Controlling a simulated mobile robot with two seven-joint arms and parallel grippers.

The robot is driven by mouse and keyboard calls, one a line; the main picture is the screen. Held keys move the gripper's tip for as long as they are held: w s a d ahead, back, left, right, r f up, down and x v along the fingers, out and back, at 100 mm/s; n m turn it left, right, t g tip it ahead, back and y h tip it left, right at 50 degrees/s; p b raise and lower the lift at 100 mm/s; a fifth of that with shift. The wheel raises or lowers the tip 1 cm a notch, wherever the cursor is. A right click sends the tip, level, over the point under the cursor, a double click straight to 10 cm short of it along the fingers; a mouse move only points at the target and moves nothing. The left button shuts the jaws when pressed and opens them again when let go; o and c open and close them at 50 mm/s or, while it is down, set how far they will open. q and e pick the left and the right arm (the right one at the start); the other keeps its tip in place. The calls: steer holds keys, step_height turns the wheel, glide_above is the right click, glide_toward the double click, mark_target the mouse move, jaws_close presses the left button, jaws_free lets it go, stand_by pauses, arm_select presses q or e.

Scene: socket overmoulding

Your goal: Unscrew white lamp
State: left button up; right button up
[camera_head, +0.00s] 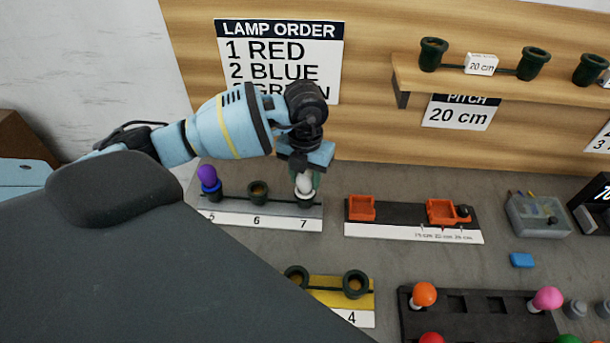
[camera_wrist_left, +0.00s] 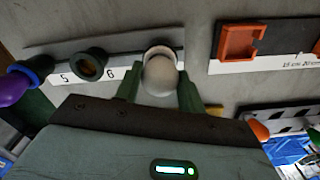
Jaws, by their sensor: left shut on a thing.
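The white lamp (camera_head: 304,183) is at the socket (camera_head: 304,199) above the number 7 on the grey strip. My left gripper (camera_head: 305,176) comes down on it from above, its fingers shut on the lamp's sides. In the left wrist view the white lamp (camera_wrist_left: 160,76) sits between the two green fingers, with the socket rim (camera_wrist_left: 161,51) right behind it. I cannot tell how far the lamp is screwed in. My right gripper is not in view.
A purple lamp (camera_head: 207,176) stands in socket 5, and socket 6 (camera_head: 258,192) is empty. A yellow strip (camera_head: 325,291) with dark sockets lies in front. A black tray (camera_head: 470,307) with coloured lamps is at the lower right. An orange-blocked gauge (camera_head: 362,208) lies right of the strip.

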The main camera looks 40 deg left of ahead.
arm_select(q)
steer(key=shift+r+n+p, duration=0.25)
steer(key=shift+n+p, duration=0.15)
steer(key=shift+n, duration=0.4)
steer(key=shift+f+n, duration=0.1)
steer(key=shift+n, duration=0.2)
steer(key=shift+f, duration=0.15)
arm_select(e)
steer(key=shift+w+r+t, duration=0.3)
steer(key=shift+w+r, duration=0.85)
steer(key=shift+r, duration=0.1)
arm_select(q)
steer(key=shift+r+n+p, duration=0.3)
steer(key=shift+n+p, duration=0.5)
steer(key=shift+n, duration=0.3)
steer(key=shift+n+p, duration=0.55)
steer(key=shift+n, duration=0.45)
steer(key=shift+f+n, duration=0.25)
steer(key=shift+n, duration=0.05)
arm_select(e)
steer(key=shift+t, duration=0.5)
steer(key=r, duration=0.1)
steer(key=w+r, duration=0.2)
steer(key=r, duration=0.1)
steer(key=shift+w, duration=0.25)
